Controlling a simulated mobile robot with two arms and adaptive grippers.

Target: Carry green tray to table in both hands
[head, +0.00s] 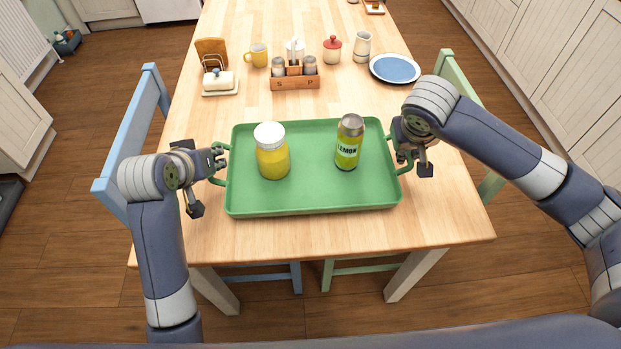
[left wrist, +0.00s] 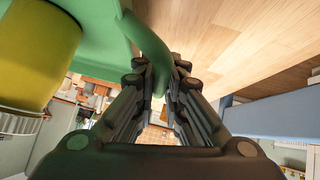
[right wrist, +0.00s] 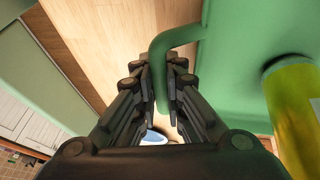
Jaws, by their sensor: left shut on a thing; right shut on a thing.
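The green tray (head: 312,193) is over the near end of the wooden table (head: 440,215); I cannot tell whether it touches the top. A yellow jar with a white lid (head: 272,155) and a lemon bottle with a grey cap (head: 349,145) stand upright on it. My left gripper (head: 218,162) is shut on the tray's left handle, which shows between the fingers in the left wrist view (left wrist: 150,45). My right gripper (head: 403,158) is shut on the right handle, seen between the fingers in the right wrist view (right wrist: 165,50).
A blue chair (head: 130,130) and green chair (head: 455,85) flank the table.

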